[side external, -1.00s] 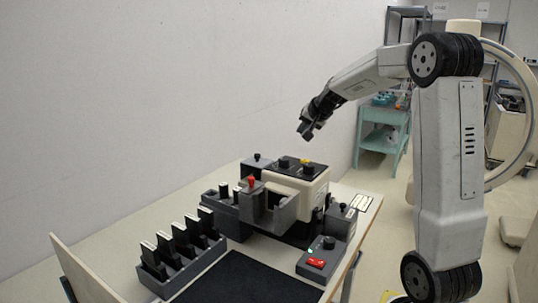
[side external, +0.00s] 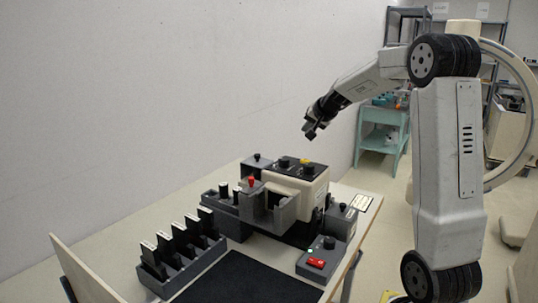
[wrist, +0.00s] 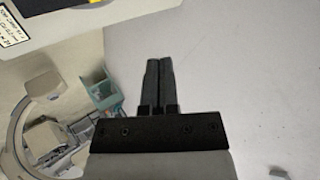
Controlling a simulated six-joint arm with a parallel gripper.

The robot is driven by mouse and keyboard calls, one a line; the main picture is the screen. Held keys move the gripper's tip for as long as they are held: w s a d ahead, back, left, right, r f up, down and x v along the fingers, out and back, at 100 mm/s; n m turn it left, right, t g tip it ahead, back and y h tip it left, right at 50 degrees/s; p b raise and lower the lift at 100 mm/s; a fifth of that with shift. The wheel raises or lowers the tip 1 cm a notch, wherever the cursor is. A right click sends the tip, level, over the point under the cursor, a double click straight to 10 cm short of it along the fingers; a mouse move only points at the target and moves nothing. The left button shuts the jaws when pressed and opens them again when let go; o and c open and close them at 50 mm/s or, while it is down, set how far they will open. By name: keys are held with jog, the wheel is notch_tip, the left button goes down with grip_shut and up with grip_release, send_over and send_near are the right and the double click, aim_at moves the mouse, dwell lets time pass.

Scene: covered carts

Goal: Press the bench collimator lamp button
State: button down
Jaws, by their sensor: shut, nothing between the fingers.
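The bench collimator appears to be the beige box (side external: 298,190) with a dark top panel. The panel carries a yellow button (side external: 306,160) and black knobs (side external: 284,161); I cannot read which one is marked as the lamp button. My gripper (side external: 310,135) is in the air above the panel, apart from it, pointing down with its fingers shut and empty. In the wrist view the two closed fingers (wrist: 159,64) lie side by side. A part of the box (wrist: 50,22) shows at the top left there, with a yellow patch (wrist: 90,3) at the frame edge.
A grey control box with a red switch (side external: 317,263) is at the right front. A rack of upright plates (side external: 178,245) and a black mat (side external: 240,281) lie forward. The air around my gripper is clear.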

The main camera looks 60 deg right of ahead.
aim_at(306, 161)
jog(key=shift+f, duration=3.7)
jog(key=shift+f, duration=0.8)
dwell(0.4)
jog(key=shift+r, duration=0.8)
jog(key=shift+r, duration=0.15)
jog(key=shift+r, duration=2.4)
